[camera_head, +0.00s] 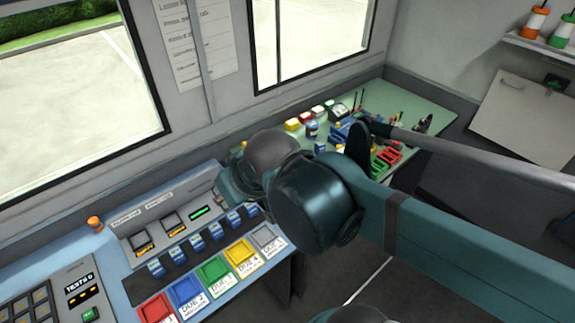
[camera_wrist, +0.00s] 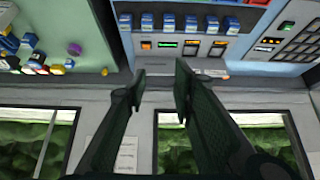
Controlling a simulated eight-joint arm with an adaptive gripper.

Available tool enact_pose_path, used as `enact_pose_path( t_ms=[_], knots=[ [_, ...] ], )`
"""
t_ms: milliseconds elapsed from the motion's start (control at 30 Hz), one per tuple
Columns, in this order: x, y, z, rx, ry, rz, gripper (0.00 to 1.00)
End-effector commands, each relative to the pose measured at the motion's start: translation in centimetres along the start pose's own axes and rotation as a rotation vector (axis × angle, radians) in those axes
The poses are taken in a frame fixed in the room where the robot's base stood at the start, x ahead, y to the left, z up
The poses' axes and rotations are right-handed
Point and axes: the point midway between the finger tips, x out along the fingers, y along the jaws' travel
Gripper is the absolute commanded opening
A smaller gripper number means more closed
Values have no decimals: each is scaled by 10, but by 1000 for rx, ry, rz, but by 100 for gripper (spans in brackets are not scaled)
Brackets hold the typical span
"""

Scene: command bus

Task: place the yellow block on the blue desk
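A small yellow block (camera_head: 292,124) sits on the green desk at the back, near the window wall, beside a red one. A small yellow piece, perhaps the same block, shows at the left in the wrist view (camera_wrist: 69,64). The blue desk (camera_head: 62,256) is at the lower left and carries a control panel. My gripper (camera_wrist: 160,70) is open and empty, its two dark fingers apart over the gap and wall near the blue desk's panel. In the head view my arm hides the fingertips and part of the green desk.
The green desk (camera_head: 432,112) holds several small coloured items, some blue, red and green. An orange knob (camera_head: 95,223) stands on the blue desk. Coloured trays (camera_head: 213,272) line the panel's front edge. A grey wall with windows bounds both desks.

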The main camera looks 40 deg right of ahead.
Motion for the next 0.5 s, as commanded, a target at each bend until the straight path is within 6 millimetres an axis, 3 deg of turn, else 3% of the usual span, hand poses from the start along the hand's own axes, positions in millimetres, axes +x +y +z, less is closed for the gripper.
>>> enact_pose_path(
  t_ms=[233, 500],
  knots=[
    [1, 5, -6, 9, -8, 7, 26],
    [7, 26, -31, 45, -42, 33, 26]
  ],
)
